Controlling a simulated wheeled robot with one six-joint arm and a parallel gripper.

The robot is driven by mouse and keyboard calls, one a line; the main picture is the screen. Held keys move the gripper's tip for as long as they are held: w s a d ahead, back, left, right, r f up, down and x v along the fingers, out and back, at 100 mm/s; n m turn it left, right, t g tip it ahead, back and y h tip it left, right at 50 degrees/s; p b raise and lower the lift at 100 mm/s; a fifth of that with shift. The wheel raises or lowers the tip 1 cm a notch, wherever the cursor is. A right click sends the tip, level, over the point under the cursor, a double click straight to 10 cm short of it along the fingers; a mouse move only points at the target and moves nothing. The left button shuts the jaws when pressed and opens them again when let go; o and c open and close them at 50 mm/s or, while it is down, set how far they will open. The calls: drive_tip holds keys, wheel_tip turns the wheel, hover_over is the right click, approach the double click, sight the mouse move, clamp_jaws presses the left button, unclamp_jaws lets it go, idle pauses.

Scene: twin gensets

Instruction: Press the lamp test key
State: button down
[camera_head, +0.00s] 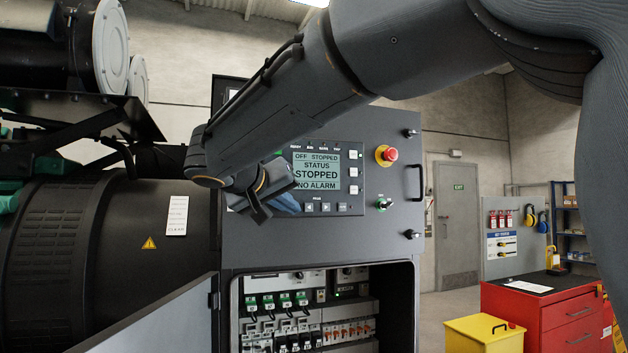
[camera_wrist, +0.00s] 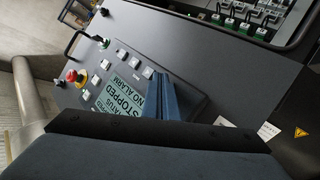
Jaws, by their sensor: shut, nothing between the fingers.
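The controller panel (camera_head: 348,228) on the grey cabinet has a lit screen (camera_head: 317,173) reading "OFF STOPPED", "STATUS STOPPED", "NO ALARM". Light keys (camera_head: 353,172) run down its right side and more keys (camera_head: 325,207) lie in a row below the screen. Their labels are too small to read, so I cannot tell which is the lamp test key. My gripper (camera_head: 288,204) is in front of the panel's lower left and hides that part. In the wrist view its blue fingers (camera_wrist: 164,78) are together, beside the row of keys (camera_wrist: 135,62). I cannot tell whether they touch the panel.
A red emergency stop button (camera_head: 390,154), a key switch (camera_head: 383,203) and a cabinet handle (camera_head: 415,181) are right of the panel. Below, the open cabinet door (camera_head: 165,325) shows breakers (camera_head: 348,331). A red tool chest (camera_head: 545,318) and yellow box (camera_head: 484,335) stand at right.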

drive_tip(key=shift+s, duration=0.15)
drive_tip(key=shift+s+d+b, duration=0.25)
drive_tip(key=shift+s+b, duration=0.45)
drive_tip(key=shift+b, duration=0.05)
drive_tip(key=s+d+b, duration=0.1)
drive_tip(key=s+b, duration=0.3)
drive_tip(key=s, duration=0.1)
drive_tip(key=shift+s+d, duration=0.3)
drive_tip(key=shift+s, duration=0.1)
idle(0.7)
